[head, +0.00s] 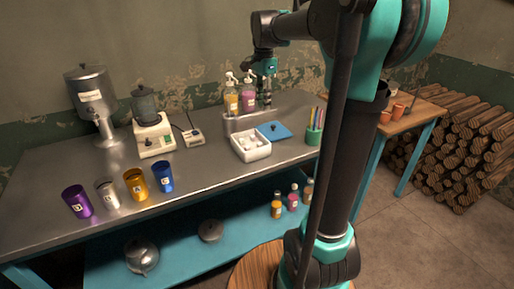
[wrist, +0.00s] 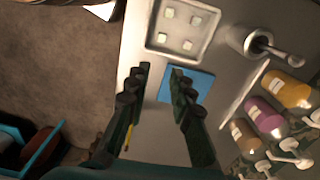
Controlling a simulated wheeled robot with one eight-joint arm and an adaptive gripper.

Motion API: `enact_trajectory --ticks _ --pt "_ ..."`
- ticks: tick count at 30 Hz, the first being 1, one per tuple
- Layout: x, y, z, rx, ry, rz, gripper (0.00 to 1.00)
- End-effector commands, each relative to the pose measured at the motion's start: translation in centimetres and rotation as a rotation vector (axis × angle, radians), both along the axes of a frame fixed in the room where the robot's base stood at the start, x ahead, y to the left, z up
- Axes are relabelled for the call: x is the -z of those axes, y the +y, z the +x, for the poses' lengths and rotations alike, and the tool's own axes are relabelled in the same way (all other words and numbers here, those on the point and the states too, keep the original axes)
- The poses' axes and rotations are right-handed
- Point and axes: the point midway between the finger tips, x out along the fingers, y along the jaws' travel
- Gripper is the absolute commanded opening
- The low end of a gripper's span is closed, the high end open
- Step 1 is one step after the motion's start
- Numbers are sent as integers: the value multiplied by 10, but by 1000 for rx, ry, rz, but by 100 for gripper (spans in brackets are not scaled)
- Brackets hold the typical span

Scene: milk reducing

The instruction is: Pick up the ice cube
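A white ice box (head: 264,150) stands open on the metal table, with pale ice cubes inside. In the wrist view the ice box (wrist: 151,30) is at the top, and several small ice cubes (wrist: 187,45) lie spaced apart on its floor. My gripper (wrist: 160,70) is open, with nothing between its dark fingers. In the wrist view its fingertips appear below the box, beside and partly over a blue lid (wrist: 202,82). In the head view my gripper (head: 267,98) hangs above the back of the table, behind the box.
Pump bottles (head: 231,101) stand in a rack behind the box. The blue lid (head: 274,130) and a green straw holder (head: 314,136) are to its right. A blender (head: 150,120) and colored cups (head: 136,185) stand left. A metal container (wrist: 240,40) is near the box.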

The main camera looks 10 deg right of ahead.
Motion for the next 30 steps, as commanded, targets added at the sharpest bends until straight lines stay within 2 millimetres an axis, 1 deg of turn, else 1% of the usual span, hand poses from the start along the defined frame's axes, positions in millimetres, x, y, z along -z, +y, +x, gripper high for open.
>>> enact_trajectory --ticks 1,9,12,15,18,23,26,30 --pt "10 0 0 -1 0 0 22" --pt "64 0 -1 -3 -1 0 22" --pt "83 1 -1 -3 -1 0 22" --pt "98 1 0 -4 -1 0 22" --pt "107 1 -1 -4 -2 1 22" --pt "115 2 -1 -4 -2 1 22" --pt "127 5 -1 -5 -2 1 22" --pt "147 9 -2 -5 -2 1 22"
